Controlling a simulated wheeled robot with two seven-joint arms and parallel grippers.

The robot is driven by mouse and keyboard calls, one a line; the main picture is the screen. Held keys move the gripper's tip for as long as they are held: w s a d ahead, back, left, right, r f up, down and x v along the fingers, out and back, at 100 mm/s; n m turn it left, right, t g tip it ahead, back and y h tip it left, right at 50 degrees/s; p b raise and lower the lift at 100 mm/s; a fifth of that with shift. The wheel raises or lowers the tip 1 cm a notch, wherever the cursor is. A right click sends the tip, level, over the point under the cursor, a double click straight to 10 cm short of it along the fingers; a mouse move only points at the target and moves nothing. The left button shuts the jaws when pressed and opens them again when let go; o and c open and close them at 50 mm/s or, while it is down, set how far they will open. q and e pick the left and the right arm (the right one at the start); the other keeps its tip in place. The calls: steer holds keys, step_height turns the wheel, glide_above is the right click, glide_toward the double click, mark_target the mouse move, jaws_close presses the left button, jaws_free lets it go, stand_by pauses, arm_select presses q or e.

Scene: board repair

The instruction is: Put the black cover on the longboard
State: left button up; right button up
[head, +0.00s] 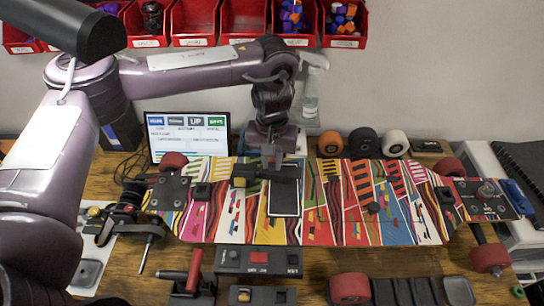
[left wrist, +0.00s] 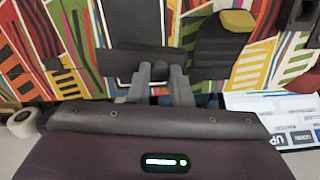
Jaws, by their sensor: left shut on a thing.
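The longboard (head: 340,230) lies across the bench with a bright multicoloured deck; it fills the back of the left wrist view (left wrist: 25,60). A dark rectangle with a pale outline (head: 284,202) shows near the deck's middle. My left gripper (head: 271,166) is over the deck's far edge, just behind that rectangle. It is shut on a flat black piece, which looks like the black cover (left wrist: 125,60). The cover is close above the deck; whether it touches cannot be told. The gripper partly hides it in the head view. My right gripper is not in view.
A black block with a yellow top (head: 244,175) is just left of the cover. Loose wheels (head: 330,143) stand behind the board. A control box (head: 258,260) and a red-handled tool (head: 194,270) are in front. Red bins (head: 195,20) hang on the wall.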

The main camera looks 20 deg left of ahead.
arm_select(q)
steer(key=shift+f, duration=0.3)
stand_by(0.6)
steer(key=o, duration=0.9)
steer(key=shift+c, duration=0.2)
steer(key=shift+c, duration=0.7)
step_height(320, 180, up, 8)
steer(key=p, duration=0.9)
steer(key=shift+f, duration=0.2)
steer(key=shift+s+f, duration=0.1)
steer(key=shift+f, duration=0.05)
